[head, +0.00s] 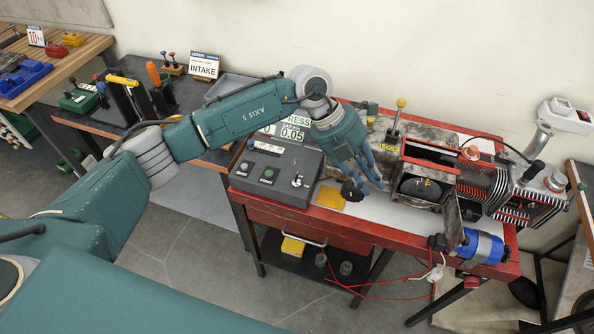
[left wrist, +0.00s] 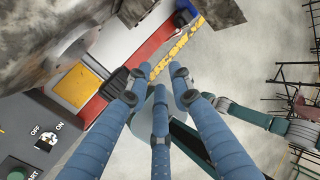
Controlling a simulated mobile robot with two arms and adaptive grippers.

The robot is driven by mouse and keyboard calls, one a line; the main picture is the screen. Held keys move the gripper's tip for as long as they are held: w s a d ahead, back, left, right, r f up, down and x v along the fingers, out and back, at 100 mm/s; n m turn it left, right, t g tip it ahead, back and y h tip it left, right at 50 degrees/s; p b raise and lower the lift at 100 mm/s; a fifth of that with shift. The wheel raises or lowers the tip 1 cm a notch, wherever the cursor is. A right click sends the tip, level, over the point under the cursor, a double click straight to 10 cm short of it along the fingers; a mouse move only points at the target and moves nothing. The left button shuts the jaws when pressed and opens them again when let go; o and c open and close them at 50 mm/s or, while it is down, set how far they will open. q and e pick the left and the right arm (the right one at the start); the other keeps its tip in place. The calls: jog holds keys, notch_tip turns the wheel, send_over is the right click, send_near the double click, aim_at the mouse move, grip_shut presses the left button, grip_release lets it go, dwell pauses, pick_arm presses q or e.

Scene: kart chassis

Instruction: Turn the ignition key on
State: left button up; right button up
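The ignition key (head: 298,181) is a small silver key on the front right of the grey control box (head: 270,165). It also shows at the left wrist view's lower left (left wrist: 47,138), between OFF and ON labels; its exact angle is too small to tell. My left gripper (head: 362,187) hangs to the right of the box, fingers pointing down over the bench edge. My right gripper is not in view.
The red bench (head: 285,216) carries a yellow plate (head: 331,197) beside the box and a grimy engine assembly (head: 430,165) to the right. A yellow-knobbed lever (head: 400,103) stands behind the gripper. A blue cylinder (head: 478,246) sits at the right front edge.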

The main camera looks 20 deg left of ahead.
pick_arm(q)
jog(key=w+a+y, duration=0.3)
jog(key=a, duration=0.5)
jog(key=n+y, duration=0.2)
jog(key=y, duration=0.2)
send_near(297, 175)
notch_tip(297, 175, down, 8)
jog(key=p, duration=0.4)
jog(key=shift+s+a+r, duration=0.1)
jog(key=shift+r, duration=0.05)
jog(key=shift+f, duration=0.55)
